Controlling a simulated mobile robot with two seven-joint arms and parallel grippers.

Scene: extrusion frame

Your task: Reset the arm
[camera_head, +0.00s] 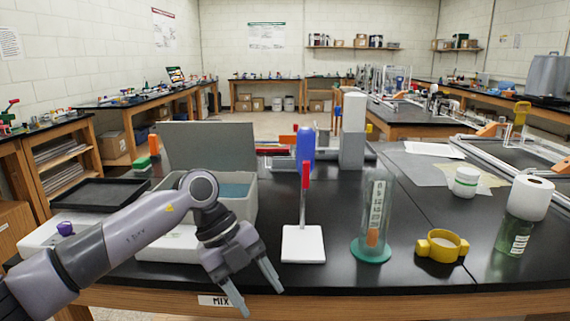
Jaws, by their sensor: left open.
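My left arm comes in from the lower left, and its gripper (257,300) hangs at the front edge of the black table. Its two fingers are apart and point down and to the right. Nothing is between them. The gripper is in front of an open grey box (248,205) and to the left of a small white stand base (303,244). My right gripper does not show in this view.
A black tray (100,194) lies at left.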

